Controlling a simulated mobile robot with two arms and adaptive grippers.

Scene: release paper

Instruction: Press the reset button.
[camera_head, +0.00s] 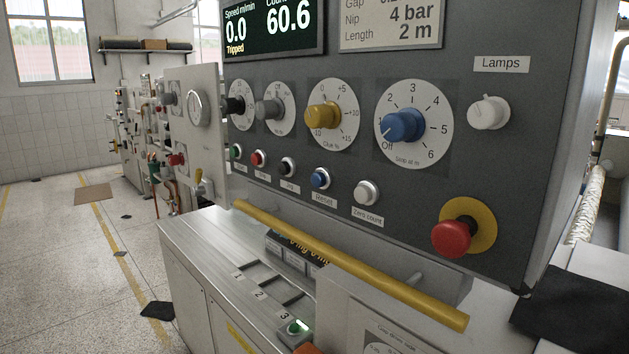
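The reset button is the blue push button (320,178) in the lower row of the dark grey control panel (420,205), with the label "Reset" (324,200) below it. It sits between a black button (287,167) labelled "Jog" and a white button (366,193) labelled "Zero count". The display (272,30) at the top reads speed 0.0, "Tripped", and 60.6. Nothing covers the blue button. Neither of my grippers shows in the head view.
A yellow rail (350,264) runs below the buttons. A red mushroom button (452,238) on a yellow disc is at the panel's lower right. Several dials, one with a large blue knob (403,124), sit above. Open floor (60,270) lies at left.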

